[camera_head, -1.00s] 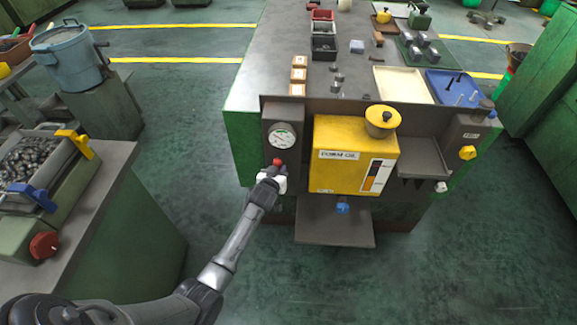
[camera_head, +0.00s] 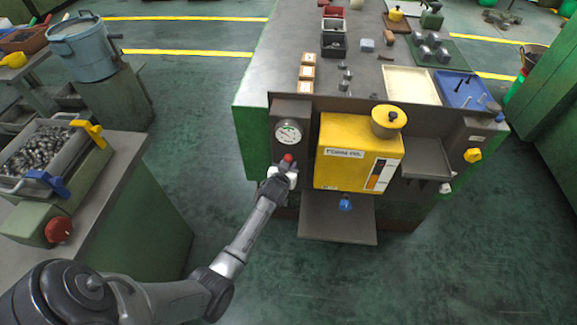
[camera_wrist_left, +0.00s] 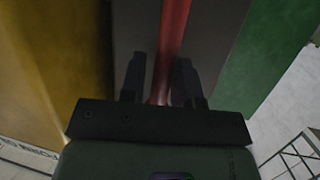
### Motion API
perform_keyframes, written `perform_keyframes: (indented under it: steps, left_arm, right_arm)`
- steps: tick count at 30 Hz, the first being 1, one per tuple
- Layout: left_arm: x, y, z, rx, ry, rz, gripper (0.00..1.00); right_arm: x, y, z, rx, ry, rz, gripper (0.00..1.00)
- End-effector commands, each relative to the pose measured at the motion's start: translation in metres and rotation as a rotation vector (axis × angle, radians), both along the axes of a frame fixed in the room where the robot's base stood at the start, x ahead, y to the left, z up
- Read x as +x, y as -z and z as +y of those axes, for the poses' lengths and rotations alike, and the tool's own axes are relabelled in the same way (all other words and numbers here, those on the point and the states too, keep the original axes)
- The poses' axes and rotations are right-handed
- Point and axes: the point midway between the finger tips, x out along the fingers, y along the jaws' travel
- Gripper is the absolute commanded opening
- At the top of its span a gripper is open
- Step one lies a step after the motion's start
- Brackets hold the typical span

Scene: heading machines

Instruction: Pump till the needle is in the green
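The round gauge (camera_head: 288,132) has a white face on a grey panel at the front left of the bench. Its needle and coloured bands are too small to read. A red-tipped pump lever (camera_head: 288,158) shows just below the gauge. My left gripper (camera_head: 285,169) is at the lever, under the red tip. In the left wrist view the red bar of the lever (camera_wrist_left: 172,40) passes between the two dark fingers of my left gripper (camera_wrist_left: 160,85) and fills the narrow gap between them. My right gripper is not in view.
Right of the gauge is a yellow oil tank (camera_head: 340,170) with a round filler cap (camera_head: 388,120). A blue knob (camera_head: 345,204) sits above a lower shelf (camera_head: 330,226). A grey side table (camera_head: 120,165) with a parts bin stands at left. Open floor lies between.

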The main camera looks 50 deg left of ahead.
Motion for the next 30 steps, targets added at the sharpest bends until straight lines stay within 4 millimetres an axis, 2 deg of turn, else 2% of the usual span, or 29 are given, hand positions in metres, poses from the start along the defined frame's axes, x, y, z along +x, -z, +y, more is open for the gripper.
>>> perform_keyframes:
  steps: [1,4,14,17,30]
  left_arm:
    - [0.0,0.0,0.0,-0.001,0.0,0.0,0.34]
    - [0.0,0.0,0.0,-0.001,-0.001,-0.002,0.44]
    - [-0.004,-0.002,-0.002,-0.003,-0.001,-0.003,0.44]
    - [-0.014,-0.007,-0.008,-0.004,-0.001,-0.002,0.44]
    - [-0.084,-0.033,-0.047,-0.003,-0.001,-0.002,0.44]
  right_arm:
    - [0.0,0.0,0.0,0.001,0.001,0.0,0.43]
    - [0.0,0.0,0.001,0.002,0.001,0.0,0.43]
    - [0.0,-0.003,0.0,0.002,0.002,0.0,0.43]
    - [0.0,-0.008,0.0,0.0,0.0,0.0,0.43]
    - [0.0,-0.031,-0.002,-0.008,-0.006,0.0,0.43]
